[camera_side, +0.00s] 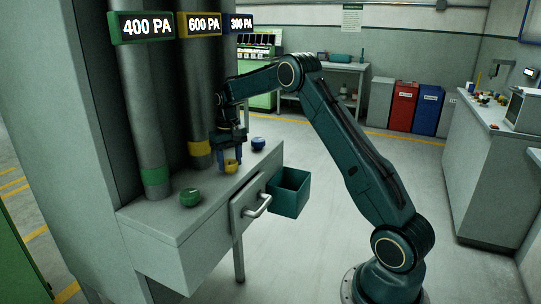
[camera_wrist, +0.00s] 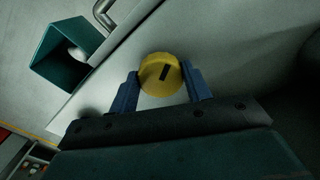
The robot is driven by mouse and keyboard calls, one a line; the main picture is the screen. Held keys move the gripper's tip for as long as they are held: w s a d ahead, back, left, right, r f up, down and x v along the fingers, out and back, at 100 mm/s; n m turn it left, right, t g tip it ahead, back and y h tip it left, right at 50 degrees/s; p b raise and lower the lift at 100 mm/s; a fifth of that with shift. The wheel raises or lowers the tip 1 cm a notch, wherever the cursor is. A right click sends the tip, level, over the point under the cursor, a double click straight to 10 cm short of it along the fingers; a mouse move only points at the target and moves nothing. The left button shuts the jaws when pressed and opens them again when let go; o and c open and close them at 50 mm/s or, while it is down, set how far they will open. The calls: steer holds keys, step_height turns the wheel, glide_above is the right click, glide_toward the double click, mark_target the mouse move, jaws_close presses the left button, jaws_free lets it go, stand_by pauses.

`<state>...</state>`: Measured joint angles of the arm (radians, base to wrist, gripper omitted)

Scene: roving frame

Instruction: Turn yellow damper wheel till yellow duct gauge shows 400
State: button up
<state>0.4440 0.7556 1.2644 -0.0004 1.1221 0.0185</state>
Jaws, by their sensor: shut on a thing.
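The yellow damper wheel (camera_side: 231,167) sits on the grey bench top. In the wrist view the wheel (camera_wrist: 161,74) is a round yellow knob with a dark slanted mark on its top. My gripper (camera_side: 230,158) comes down on it from above, its blue fingers (camera_wrist: 162,92) shut on the wheel from both sides. The yellow-framed duct gauge (camera_side: 203,24) reads 600 PA. It hangs on the middle duct (camera_side: 196,90), which has a yellow band near its foot.
The green gauge (camera_side: 146,27) reads 400 PA and the blue one (camera_side: 238,22) reads 300 PA, partly cut by its neighbour. A green wheel (camera_side: 190,197) and a blue wheel (camera_side: 258,144) stand on either side. A teal bin (camera_side: 288,192) hangs by the drawer handle (camera_side: 258,206).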

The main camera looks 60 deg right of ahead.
mark_target(230, 162)
stand_by(0.3)
steer(key=o, duration=1)
steer(key=shift+r, duration=0.15)
step_height(230, 162, up, 14)
steer(key=shift+f, duration=0.2)
steer(key=shift+a, duration=0.1)
